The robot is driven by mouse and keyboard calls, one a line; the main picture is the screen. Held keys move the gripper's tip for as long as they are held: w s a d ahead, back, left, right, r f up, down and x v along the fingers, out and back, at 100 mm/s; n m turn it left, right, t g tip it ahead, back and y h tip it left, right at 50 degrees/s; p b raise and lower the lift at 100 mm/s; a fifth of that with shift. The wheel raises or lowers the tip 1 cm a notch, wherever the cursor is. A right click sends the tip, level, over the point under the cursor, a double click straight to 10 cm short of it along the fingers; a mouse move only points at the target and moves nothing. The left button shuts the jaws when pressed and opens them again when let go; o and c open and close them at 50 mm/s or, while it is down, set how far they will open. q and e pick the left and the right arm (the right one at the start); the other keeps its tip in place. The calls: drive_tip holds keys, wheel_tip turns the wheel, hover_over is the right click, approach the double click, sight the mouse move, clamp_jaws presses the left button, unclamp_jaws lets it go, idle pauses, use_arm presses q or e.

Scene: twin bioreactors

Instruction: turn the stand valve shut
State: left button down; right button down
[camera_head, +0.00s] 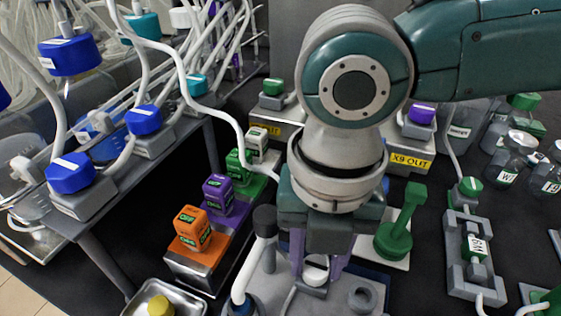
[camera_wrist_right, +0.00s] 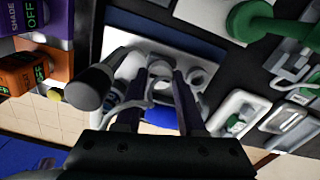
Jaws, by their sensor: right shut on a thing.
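The grey stand (camera_head: 275,288) is at the bottom middle of the head view, partly hidden by my right gripper and arm. My right gripper (camera_head: 316,272) points down over it, its purple fingers on either side of a pale part of the stand valve (camera_head: 316,268). In the right wrist view, my right gripper (camera_wrist_right: 157,82) is closed around this pale valve part (camera_wrist_right: 150,90). A dark-capped post (camera_head: 265,222) rises just left of the fingers; it also shows in the wrist view (camera_wrist_right: 88,88). The exact valve angle is hard to tell. My left gripper is out of view.
Orange (camera_head: 193,228), purple (camera_head: 218,194) and green (camera_head: 238,166) labelled switch blocks stand to the left. A green-handled piece (camera_head: 397,238) stands close on the right. A metal tray (camera_head: 188,296) lies at bottom left. Pale tubing crosses the upper left; jars (camera_head: 513,150) stand at right.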

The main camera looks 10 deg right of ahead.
drive_tip(key=m+p, duration=0.3)
drive_tip(key=shift+r+m, duration=0.25)
drive_tip(key=shift+m, duration=0.15)
drive_tip(key=m+p, duration=0.3)
drive_tip(key=m, duration=0.1)
drive_tip(key=shift+m, duration=0.3)
drive_tip(key=m+p, duration=0.3)
drive_tip(key=m, duration=0.2)
drive_tip(key=shift+a, duration=0.1)
drive_tip(key=shift+f+m+p, duration=0.15)
drive_tip(key=shift+m+p, duration=0.65)
drive_tip(key=shift+m, duration=1.3)
